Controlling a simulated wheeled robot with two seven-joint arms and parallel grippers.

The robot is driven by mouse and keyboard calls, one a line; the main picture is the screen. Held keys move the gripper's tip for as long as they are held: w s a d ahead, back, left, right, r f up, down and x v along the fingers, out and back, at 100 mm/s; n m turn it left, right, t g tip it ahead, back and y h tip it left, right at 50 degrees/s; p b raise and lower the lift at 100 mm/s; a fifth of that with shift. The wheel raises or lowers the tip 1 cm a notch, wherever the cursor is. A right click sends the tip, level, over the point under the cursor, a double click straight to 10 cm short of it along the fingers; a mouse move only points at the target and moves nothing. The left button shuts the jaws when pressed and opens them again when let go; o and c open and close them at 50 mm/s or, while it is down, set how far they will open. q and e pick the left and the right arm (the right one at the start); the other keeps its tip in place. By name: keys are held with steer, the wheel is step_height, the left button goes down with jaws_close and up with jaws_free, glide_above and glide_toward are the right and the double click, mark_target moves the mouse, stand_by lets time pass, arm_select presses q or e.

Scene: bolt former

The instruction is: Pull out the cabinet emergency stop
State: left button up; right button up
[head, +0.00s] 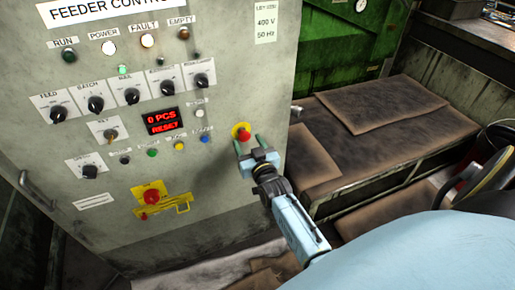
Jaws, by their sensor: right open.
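The cabinet emergency stop (242,134) is a red mushroom button on a yellow round base, at the right side of the grey feeder control cabinet (225,75). My right gripper (248,145) is open just below and in front of the button in the head view. One finger shows at the button's lower left and the other at its lower right. I cannot tell whether either finger touches the button. No object shows between the fingers. My left gripper is not in view.
The panel carries several knobs, buttons, lamps and a red display (162,121). A red rotary switch on a yellow plate (152,196) sits lower left. A brown-topped bench (385,125) stands right of the cabinet, before a green machine (345,40). A dark bucket (497,140) stands far right.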

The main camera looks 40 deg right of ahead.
steer(key=p+v, duration=0.1)
steer(key=v, duration=1)
steer(key=shift+s, duration=0.4)
steer(key=s+a+f+n+g+y, duration=0.1)
steer(key=s+a+f+g, duration=0.15)
steer(key=f, duration=0.55)
steer(key=s+a+f+n+g+y, duration=0.1)
steer(key=s+a+f+g+y, duration=0.2)
steer(key=f, duration=0.5)
steer(key=s+a+f+n+g, duration=0.1)
steer(key=s+a+f+g, duration=0.1)
steer(key=s+f, duration=0.45)
steer(key=s+f+g, duration=0.3)
steer(key=s+f, duration=0.2)
steer(key=s, duration=0.4)
steer(key=s+d+f+n+g, duration=0.1)
steer(key=s+f+g, duration=0.2)
steer(key=s+f, duration=0.3)
steer(key=s+f+n+g, duration=0.1)
steer(key=s+f+g, duration=0.2)
steer(key=s+f, duration=0.3)
steer(key=s, duration=0.5)
steer(key=shift+s+d, duration=0.3)
steer(key=shift+d, duration=0.05)
steer(key=shift+c, duration=0.4)
